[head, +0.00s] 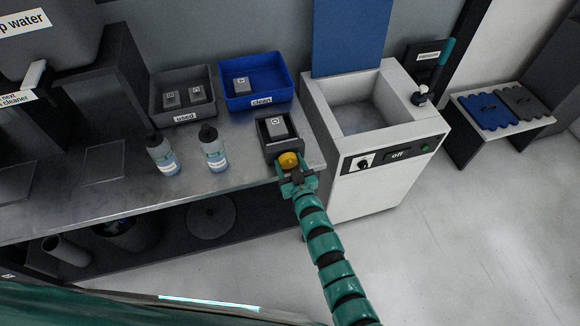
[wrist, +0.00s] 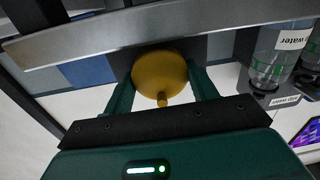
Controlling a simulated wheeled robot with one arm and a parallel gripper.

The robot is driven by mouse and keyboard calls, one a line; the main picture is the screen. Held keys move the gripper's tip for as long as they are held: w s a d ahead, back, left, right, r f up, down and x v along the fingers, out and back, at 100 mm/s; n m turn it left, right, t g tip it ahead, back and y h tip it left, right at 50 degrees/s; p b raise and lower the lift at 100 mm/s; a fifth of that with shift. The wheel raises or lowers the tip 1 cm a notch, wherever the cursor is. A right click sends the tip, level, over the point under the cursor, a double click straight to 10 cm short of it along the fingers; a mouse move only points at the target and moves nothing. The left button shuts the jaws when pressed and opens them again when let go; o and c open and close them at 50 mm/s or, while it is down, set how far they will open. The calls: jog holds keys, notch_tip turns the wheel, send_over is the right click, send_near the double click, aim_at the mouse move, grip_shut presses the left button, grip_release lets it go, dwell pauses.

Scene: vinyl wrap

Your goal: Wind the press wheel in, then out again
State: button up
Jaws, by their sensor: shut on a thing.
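The press wheel is a round yellow knob (head: 289,161) on the front of a small dark press (head: 273,149) at the front right of the bench. A grey labelled block (head: 277,127) sits in the press. My gripper (head: 292,176) is shut on the wheel from the front. In the wrist view the yellow wheel (wrist: 161,76) sits between my two green fingers (wrist: 162,92), with a small knob or peg on its face. The far side of the wheel and the screw behind it are hidden.
Two bottles (head: 162,153) (head: 213,149) stand left of the press. Behind are a grey "used" bin (head: 184,114) and a blue "clean" bin (head: 254,102), both holding grey blocks. A white machine reading "off" (head: 390,160) stands close on the right. The floor in front is clear.

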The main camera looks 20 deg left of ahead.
dwell(0.3)
jog(key=o, duration=1)
jog(key=shift+s, duration=0.1)
jog(key=shift+s+d+f+b, duration=0.1)
jog(key=shift+s+d+b, duration=0.2)
jog(key=shift+s+d, duration=0.15)
jog(key=shift+b+v, duration=2.25)
jog(key=shift+v, duration=5.75)
